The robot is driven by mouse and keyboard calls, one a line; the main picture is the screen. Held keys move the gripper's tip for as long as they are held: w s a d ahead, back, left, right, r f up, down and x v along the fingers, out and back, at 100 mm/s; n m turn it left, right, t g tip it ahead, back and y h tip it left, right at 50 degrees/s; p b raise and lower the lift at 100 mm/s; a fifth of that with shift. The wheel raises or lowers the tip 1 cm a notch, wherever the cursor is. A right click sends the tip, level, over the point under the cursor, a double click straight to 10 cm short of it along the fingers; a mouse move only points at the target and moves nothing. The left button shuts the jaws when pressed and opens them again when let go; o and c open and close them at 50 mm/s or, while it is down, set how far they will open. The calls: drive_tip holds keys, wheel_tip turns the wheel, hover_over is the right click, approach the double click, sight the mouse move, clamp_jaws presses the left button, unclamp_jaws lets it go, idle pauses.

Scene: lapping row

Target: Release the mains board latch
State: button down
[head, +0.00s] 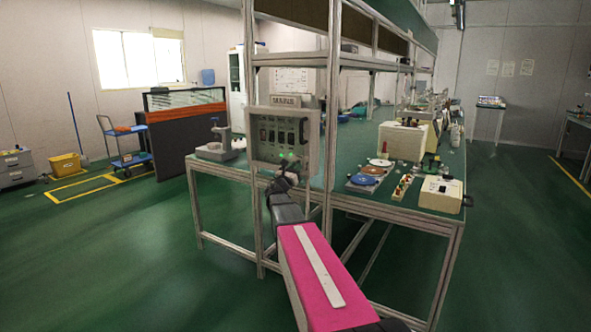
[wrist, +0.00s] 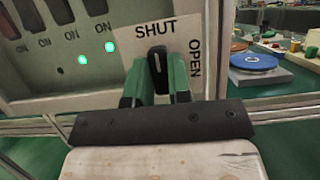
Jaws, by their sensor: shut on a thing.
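The mains board (head: 256,136) is a grey-beige panel fixed to the bench frame in the head view. Its face also shows in the wrist view (wrist: 40,78), with ON labels and two lit green lamps. The latch (wrist: 157,57) is a small black handle on a white plate (wrist: 192,42) marked SHUT at the top and OPEN down the right side. The latch stands about upright, under SHUT. My gripper (wrist: 161,82) has green fingers on both sides of the latch and is shut on it. In the head view my gripper (head: 286,176) is at the board's lower right, and the latch is hidden.
The green bench top (head: 345,152) extends behind and right of the board. A blue disc (wrist: 254,62) on a grey base, a cream box (head: 440,195) and other machines stand on it. A grey frame post (head: 330,120) rises just right of the board. Open floor lies left.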

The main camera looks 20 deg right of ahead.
drive_tip(key=shift+m+g, duration=0.3)
drive_tip(key=shift+r+m+g, duration=0.1)
drive_tip(key=shift+m+g, duration=1.35)
drive_tip(key=shift+m, duration=2.2)
drive_tip(key=shift+f+m+g, duration=0.1)
drive_tip(key=shift+m+g, duration=1.4)
drive_tip(key=shift+m, duration=2.1)
drive_tip(key=shift+r+m+g, duration=0.1)
drive_tip(key=shift+m+g, duration=1.35)
drive_tip(key=shift+m, duration=2.2)
drive_tip(key=c, duration=1)
unclamp_jaws()
drive_tip(key=shift+c, duration=0.2)
drive_tip(key=shift+a, duration=0.1)
